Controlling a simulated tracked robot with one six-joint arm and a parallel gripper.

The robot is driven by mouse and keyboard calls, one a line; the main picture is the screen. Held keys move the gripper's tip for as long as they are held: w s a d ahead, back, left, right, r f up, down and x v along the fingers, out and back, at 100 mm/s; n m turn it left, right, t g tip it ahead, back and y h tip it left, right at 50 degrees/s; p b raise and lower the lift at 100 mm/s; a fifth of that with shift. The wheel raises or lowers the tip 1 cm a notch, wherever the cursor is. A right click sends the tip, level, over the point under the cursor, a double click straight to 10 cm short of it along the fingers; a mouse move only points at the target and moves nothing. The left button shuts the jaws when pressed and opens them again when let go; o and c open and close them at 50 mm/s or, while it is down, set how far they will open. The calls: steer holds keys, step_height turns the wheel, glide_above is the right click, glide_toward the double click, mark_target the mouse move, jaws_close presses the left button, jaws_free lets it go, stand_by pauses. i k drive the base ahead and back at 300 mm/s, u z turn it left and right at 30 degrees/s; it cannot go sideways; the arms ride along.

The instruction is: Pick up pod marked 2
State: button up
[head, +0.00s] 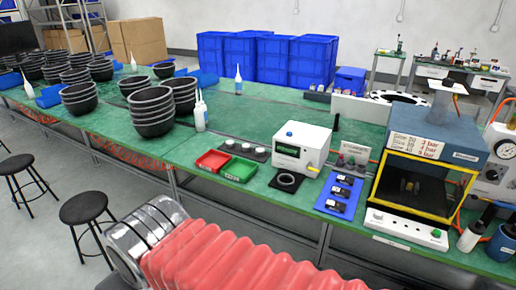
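Three small black pods with pale marks lie in a column on a blue mat (325,208) on the green bench. The far pod (345,180), the middle pod (341,192) and the near pod (336,206) are apart from one another. Their marks are too small to read, so I cannot tell which is marked 2. My gripper is not in view. A red ribbed cover and a silver part fill the bottom of the view, but no fingers show.
The green bench (255,197) carries a white tester (302,146) left of the pods and a yellow-framed chamber (428,175) right of them. Stacked black bowls (152,110) stand farther left.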

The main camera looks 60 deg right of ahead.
mark_target(230, 144)
steer(key=z, duration=0.35)
steer(key=k, duration=0.5)
steer(key=z, duration=1)
steer(key=k, duration=0.8)
steer(key=z, duration=0.4)
steer(key=i, duration=2)
steer(key=u, duration=0.4)
